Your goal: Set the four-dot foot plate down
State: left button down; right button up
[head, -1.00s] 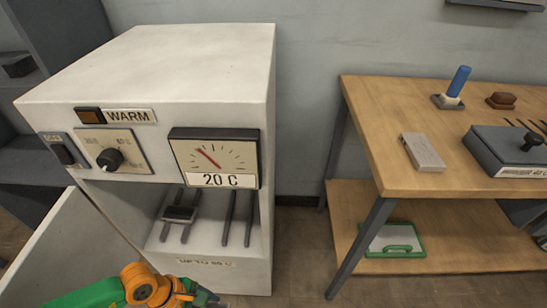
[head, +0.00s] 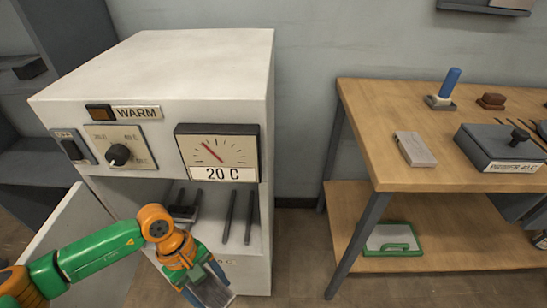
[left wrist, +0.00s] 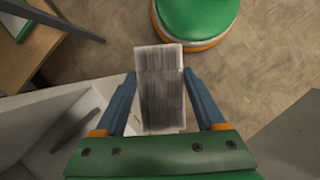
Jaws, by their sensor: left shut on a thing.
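My left gripper (head: 208,285) is in front of the lower opening of the white warming cabinet (head: 190,70). It is shut on a flat grey plate (head: 217,292), which hangs low in the head view. In the left wrist view the plate (left wrist: 160,90) lies between the two blue fingers and shows fine streaks along its length. No dots can be made out on it, so I cannot tell whether it is the four-dot foot plate. My right gripper is not in view.
The cabinet door (head: 75,245) stands open at the left. Dark rails (head: 238,218) are inside, with a dark piece (head: 183,213) on the left ones. The wooden bench (head: 375,130) at right holds a grey block (head: 415,149) and a dark box (head: 500,147).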

pick_arm(q)
jog(key=r+m, duration=0.1)
jog(key=r, duration=0.1)
jog(key=w+r+m, duration=0.1)
jog(key=r+m, duration=0.1)
jog(key=r+m+g+y, duration=0.1)
jog(key=r, duration=0.1)
jog(key=shift+w+a+r, duration=0.1)
jog(key=shift+w+r, duration=0.2)
jog(key=shift+r, duration=0.1)
notch_tip(320, 180, up, 10)
jog(key=a+m+g+y, duration=0.1)
jog(key=a+m+y, duration=0.1)
jog(key=m, duration=0.4)
notch_tip(320, 180, up, 18)
jog(key=p, duration=2)
send_over(212, 284)
jog(key=a, duration=0.2)
jog(key=shift+s+y, duration=0.2)
jog(key=shift+y, duration=0.1)
